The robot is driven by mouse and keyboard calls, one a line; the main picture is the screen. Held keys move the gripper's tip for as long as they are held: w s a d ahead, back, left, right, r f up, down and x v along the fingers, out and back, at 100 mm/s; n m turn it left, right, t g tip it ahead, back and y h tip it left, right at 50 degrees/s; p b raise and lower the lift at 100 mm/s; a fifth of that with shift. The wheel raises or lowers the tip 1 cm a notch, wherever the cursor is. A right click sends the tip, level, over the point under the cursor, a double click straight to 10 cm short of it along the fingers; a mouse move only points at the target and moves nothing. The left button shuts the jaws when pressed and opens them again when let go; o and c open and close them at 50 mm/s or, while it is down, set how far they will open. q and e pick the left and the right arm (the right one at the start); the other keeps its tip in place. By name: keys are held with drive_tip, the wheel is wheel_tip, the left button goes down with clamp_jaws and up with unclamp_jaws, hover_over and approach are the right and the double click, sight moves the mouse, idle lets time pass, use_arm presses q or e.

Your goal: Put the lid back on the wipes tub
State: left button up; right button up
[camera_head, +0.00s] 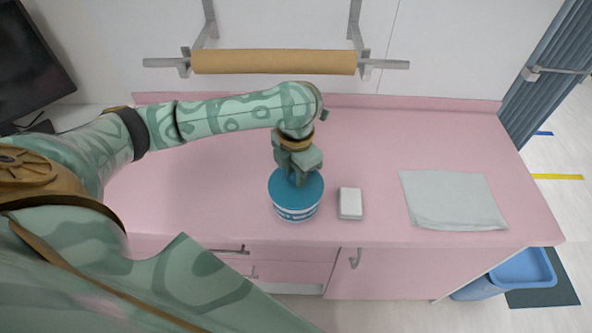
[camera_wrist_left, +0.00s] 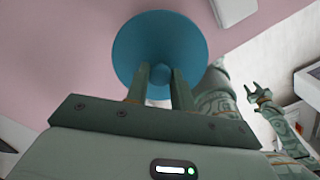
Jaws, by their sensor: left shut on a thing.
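The wipes tub (camera_head: 297,214), white with blue bands, stands upright near the front edge of the pink counter. The round blue lid (camera_head: 312,192) lies level over its top; from this angle I cannot tell whether it is seated or slightly above the rim. My left gripper (camera_head: 298,180) points down and is shut on the lid's small knob. In the left wrist view the lid (camera_wrist_left: 190,45) fills the top middle, with its knob (camera_wrist_left: 159,75) between the fingers, and hides the tub. My right gripper (camera_wrist_left: 258,92) shows small at the right there, its fingers apart and empty.
A small white box (camera_head: 350,203) lies just right of the tub. A pale folded sheet (camera_head: 452,200) lies farther right on the pink counter (camera_head: 420,135). A brown paper roll (camera_head: 273,62) hangs on the wall behind. A blue bin (camera_head: 515,272) stands on the floor.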

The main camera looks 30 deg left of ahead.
use_arm(q)
drive_tip(key=shift+f+p, duration=0.15)
drive_tip(key=shift+p, duration=0.2)
idle(0.5)
drive_tip(key=shift+p, duration=0.45)
idle(0.5)
drive_tip(key=o, duration=1.5)
wheel_tip(320, 180, up, 7)
drive_tip(key=p, duration=0.8)
drive_tip(key=shift+p, duration=0.4)
